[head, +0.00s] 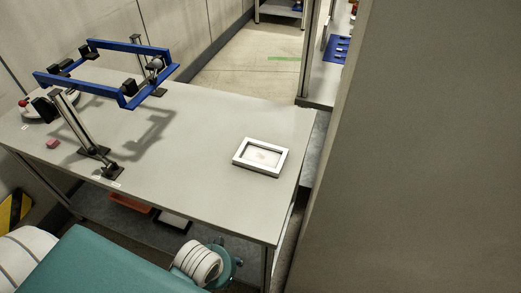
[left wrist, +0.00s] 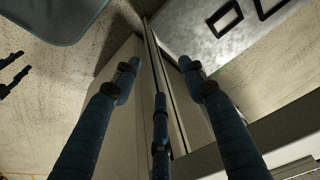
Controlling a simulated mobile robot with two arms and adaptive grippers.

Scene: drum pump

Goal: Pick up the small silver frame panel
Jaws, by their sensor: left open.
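The small silver frame panel (head: 256,169) lies flat on the right part of the grey table (head: 205,185) in the head view, near the table's right edge. It is a rectangular silver rim around a pale middle, and nothing touches it. My left gripper (left wrist: 160,76) shows only in the left wrist view, with its dark fingers spread and nothing between them. A pale edge with dark lines is cut off at that view's lower right corner; I cannot tell whether it is the panel. My right gripper is in neither view.
A blue rectangular frame (head: 128,46) stands on posts on the table's left half. A small pink block (head: 53,143) lies near the left edge. A reddish tray (head: 130,203) sits on the lower shelf. A tall grey-brown surface (head: 430,160) fills the right side.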

